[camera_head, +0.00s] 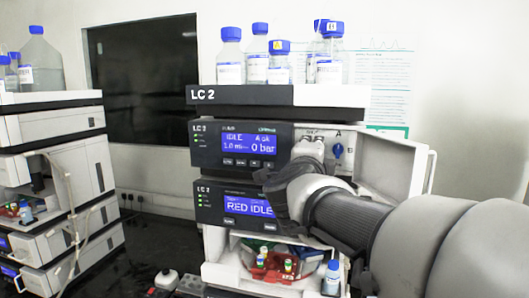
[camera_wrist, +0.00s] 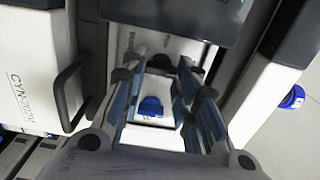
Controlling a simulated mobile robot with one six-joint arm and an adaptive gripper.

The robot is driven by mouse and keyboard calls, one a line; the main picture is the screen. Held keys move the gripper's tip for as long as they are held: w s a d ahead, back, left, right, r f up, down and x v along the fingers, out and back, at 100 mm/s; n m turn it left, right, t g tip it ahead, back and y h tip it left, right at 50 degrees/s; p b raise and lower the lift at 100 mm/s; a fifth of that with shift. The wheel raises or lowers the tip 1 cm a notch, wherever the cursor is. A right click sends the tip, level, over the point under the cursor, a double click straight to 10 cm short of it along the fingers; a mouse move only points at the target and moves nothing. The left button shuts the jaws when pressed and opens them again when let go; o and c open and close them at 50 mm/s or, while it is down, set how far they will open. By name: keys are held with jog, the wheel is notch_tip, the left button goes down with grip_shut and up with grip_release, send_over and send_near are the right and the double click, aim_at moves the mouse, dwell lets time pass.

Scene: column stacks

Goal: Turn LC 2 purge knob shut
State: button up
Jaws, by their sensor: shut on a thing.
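The LC 2 stack (camera_head: 250,95) stands in the middle of the head view. Its top pump module has an open front bay with a blue knob (camera_head: 338,151) near a letter A. My gripper (camera_head: 310,150) reaches into this bay, left of the blue knob. In the wrist view my gripper (camera_wrist: 162,60) has its two blue-padded fingers around a dark knob (camera_wrist: 160,62), which appears to be the purge knob. The fingers hide much of it, and its turn angle cannot be told. The blue knob (camera_wrist: 151,106) shows below it, apart from the fingertips.
An open white door (camera_head: 408,165) stands right of the bay, close to my arm. Blue-capped bottles (camera_head: 230,60) stand on top of the stack. A lower tray holds small vials (camera_head: 332,275). Another white instrument stack (camera_head: 50,150) is at left.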

jog(key=o, duration=0.8)
jog(key=v, duration=1.2)
